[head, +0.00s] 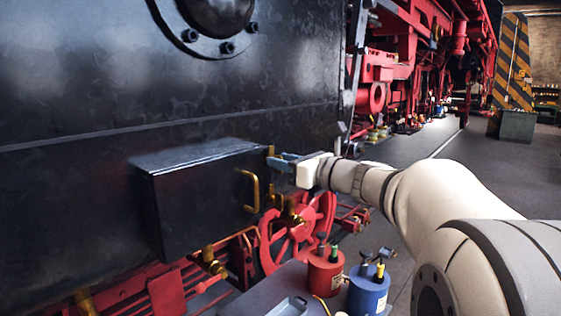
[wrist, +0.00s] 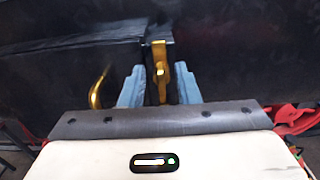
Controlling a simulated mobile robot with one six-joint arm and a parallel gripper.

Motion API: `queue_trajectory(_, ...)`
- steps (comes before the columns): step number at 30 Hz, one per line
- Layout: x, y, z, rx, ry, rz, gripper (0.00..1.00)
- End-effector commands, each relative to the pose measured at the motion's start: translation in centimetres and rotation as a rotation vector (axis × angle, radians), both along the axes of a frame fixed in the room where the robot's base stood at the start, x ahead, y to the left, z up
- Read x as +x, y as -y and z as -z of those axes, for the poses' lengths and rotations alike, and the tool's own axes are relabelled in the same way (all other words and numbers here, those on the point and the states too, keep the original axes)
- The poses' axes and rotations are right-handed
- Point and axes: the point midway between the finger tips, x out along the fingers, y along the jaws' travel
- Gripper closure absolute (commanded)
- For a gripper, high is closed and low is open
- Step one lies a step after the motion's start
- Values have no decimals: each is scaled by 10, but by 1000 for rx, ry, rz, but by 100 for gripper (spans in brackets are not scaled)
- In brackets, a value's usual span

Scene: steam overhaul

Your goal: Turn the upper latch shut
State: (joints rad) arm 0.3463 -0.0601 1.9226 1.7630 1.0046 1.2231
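The upper latch (wrist: 159,58) is a brass piece on the edge of the black box, seen in the wrist view between my fingers; it also shows in the head view (head: 270,151), partly hidden by my gripper. My gripper (wrist: 158,88) has two blue fingers, one on each side of the latch, apart, with a small gap to the brass. In the head view my gripper (head: 279,162) reaches the box's upper right corner. The black box (head: 205,205) has a brass handle (head: 247,190) on its front, which also shows left of my fingers in the wrist view (wrist: 97,88).
A brass fitting (head: 290,211) and a red spoked wheel (head: 300,235) lie below the gripper. A red canister (head: 325,272) and a blue canister (head: 368,290) stand on a grey surface below the arm.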

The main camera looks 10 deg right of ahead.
Motion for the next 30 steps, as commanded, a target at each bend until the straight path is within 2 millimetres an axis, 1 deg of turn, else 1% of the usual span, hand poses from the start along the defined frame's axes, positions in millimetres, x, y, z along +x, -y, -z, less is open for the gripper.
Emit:
queue_trajectory(1,0,0,0,0,0,0,73)
queue_trajectory(2,0,0,0,0,0,0,75)
queue_trajectory(11,0,0,0,0,0,0,100)
queue_trajectory(13,0,0,0,0,0,0,100)
queue_trajectory(14,-1,-3,0,0,0,1,100)
queue_trajectory(22,-1,1,3,-32,22,1,100)
queue_trajectory(30,-2,0,8,-164,120,1,100)
